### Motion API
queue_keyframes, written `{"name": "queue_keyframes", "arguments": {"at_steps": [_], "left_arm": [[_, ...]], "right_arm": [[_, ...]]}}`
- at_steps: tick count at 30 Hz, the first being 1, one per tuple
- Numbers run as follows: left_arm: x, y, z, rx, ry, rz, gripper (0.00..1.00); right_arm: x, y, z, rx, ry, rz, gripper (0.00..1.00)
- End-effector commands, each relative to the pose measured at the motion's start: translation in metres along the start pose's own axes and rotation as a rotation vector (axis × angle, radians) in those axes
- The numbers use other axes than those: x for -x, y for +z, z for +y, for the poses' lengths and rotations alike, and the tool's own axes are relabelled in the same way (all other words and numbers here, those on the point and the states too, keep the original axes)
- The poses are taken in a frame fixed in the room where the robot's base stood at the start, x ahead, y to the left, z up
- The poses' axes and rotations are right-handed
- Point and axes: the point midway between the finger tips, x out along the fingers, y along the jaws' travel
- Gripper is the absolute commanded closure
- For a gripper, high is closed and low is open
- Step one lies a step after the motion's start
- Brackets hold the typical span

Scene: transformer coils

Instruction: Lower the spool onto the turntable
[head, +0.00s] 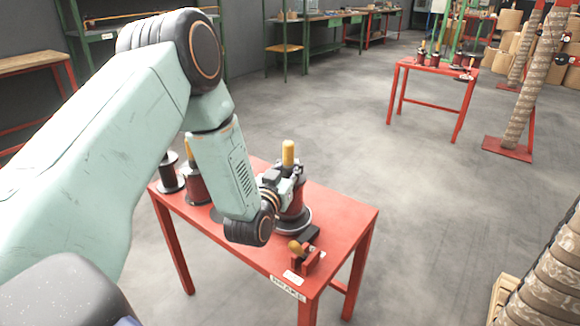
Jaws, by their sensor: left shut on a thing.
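The spool (297,201) is dark red, upright, with a yellow post (288,153) standing up from its top. It is at the right part of the red table. The turntable (293,226) is a grey disc under the spool. The spool's lower end is at or just above the disc; I cannot tell if they touch. My left gripper (287,186) reaches in from the left and is shut on the spool near its top. My left forearm and wrist hide part of the spool, the disc and the table. My right gripper is not in view.
The red table (345,213) also holds a black spool (171,174) and a dark red spool (196,186) at left. A red block with a brown knob (303,256) stands near the front edge, close to the turntable. Another red table (435,73) stands farther back. Grey floor lies between.

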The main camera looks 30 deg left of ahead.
Motion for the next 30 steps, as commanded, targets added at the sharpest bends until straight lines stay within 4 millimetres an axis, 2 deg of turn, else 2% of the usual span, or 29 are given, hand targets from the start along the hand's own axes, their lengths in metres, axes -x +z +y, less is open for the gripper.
{"name": "queue_keyframes", "arguments": {"at_steps": [30], "left_arm": [[-0.001,0.011,0.0,0.0,0.0,0.005,1.0]], "right_arm": [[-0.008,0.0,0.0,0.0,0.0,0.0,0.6]]}}
